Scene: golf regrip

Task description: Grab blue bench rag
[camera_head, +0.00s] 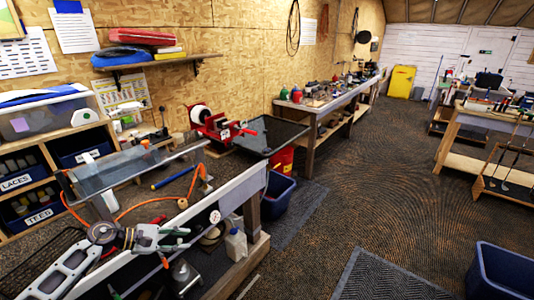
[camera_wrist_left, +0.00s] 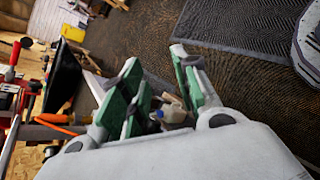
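No blue cloth on the bench is clear enough for me to name as the rag. A flat blue item (camera_head: 122,56) lies on the wall shelf beside a red one, and a blue sheet-like piece (camera_head: 38,95) tops the clear bin at left; I cannot tell if either is the rag. My left gripper (camera_head: 182,238) is over the front edge of the near bench, far from both. It is empty, and its green-padded fingers stand apart in the left wrist view (camera_wrist_left: 158,92). My right gripper is not in view.
The near bench carries a clear tray (camera_head: 120,170), an orange hose (camera_head: 143,203), a blue-handled tool (camera_head: 173,178) and a red vise (camera_head: 215,125). A white bottle (camera_head: 236,245) stands below its front edge. Blue bins (camera_head: 277,195) stand on the floor.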

